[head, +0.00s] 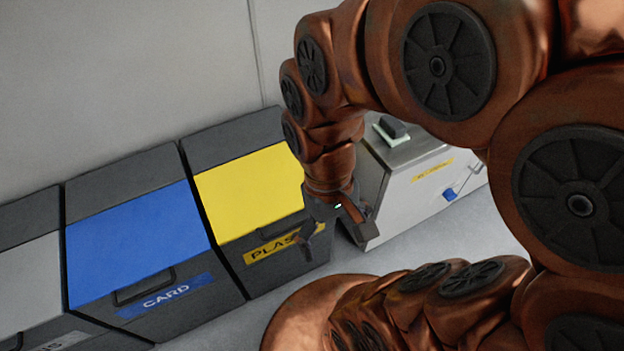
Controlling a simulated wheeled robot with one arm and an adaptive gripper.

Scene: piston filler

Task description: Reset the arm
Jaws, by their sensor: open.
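My arm is copper-coloured with dark round joint caps and fills the right half of the head view. It arches over from the right and bends down to my gripper (335,232). My gripper is open, points downward, and shows nothing between its fingers. It hangs in front of the right edge of the yellow bin and the left end of the grey-white cabinet. I cannot tell whether it touches either one.
A yellow-lidded bin (250,190) labelled for plastic, a blue-lidded bin (135,240) labelled CARD and a grey-lidded bin (28,285) line the wall. A grey-white cabinet (405,205) with a dark object (391,127) on top stands right. Pale floor (430,240) lies in front.

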